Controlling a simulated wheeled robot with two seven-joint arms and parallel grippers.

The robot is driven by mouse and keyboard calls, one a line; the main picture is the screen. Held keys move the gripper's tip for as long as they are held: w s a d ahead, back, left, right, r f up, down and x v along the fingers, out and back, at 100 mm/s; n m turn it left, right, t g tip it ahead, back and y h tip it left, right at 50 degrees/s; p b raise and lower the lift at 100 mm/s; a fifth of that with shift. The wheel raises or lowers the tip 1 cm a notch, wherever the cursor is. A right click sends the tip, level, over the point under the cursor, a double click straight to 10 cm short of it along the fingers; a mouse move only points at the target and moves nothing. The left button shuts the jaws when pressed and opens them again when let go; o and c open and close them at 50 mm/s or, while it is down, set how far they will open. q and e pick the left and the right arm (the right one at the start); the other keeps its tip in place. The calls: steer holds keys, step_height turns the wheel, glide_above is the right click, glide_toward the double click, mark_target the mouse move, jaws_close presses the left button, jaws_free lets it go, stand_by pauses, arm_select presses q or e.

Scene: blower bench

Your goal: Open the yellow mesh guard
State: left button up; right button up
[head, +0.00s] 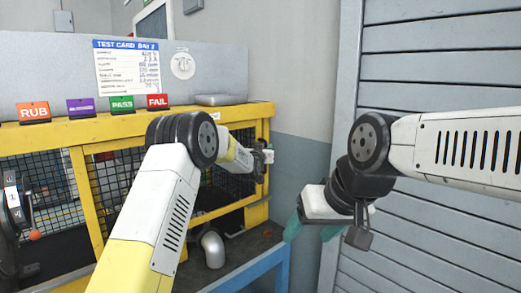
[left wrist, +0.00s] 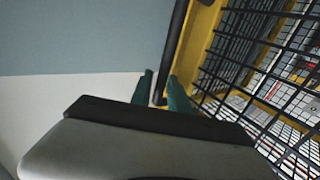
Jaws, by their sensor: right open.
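The yellow mesh guard (head: 118,186) is a yellow-framed black mesh front on the bench; it also fills the right of the left wrist view (left wrist: 262,60). A black bar handle (left wrist: 176,42) runs along its yellow edge. My left gripper (head: 266,157) is at the guard's right end. In the left wrist view its two teal fingers (left wrist: 160,84) stand on either side of the handle's lower part; whether they press on it I cannot tell. My right gripper (head: 317,229) is open and empty in the air right of the bench, its teal fingers pointing down.
Coloured sign cards, such as the green PASS card (head: 122,104), line the yellow top rail. A blue frame leg (head: 284,279) is at the lower right. A grey slatted shutter (head: 440,255) stands at the right.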

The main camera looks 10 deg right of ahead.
arm_select(q)
steer(key=v, duration=0.7)
steer(key=shift+s+a, duration=0.15)
steer(key=shift+s, duration=0.2)
steer(key=s+a+r+n+g+y, duration=0.1)
steer(key=s+a+r+g, duration=0.2)
steer(key=s+a, duration=0.6)
steer(key=s+a+r+n+g+y, duration=0.1)
steer(key=s+a+r+g+y, duration=0.15)
steer(key=s+a, duration=0.7)
steer(key=s+a+f+g, duration=0.1)
steer(key=s+f, duration=0.1)
steer(key=s, duration=0.8)
steer(key=s+a+f+n+g, duration=0.1)
steer(key=s+a+f+g, duration=0.1)
steer(key=s, duration=0.8)
steer(key=s+a+f+g, duration=0.2)
steer(key=s, duration=0.8)
steer(key=shift+s+a+f, duration=0.15)
steer(key=shift+s+a, duration=0.05)
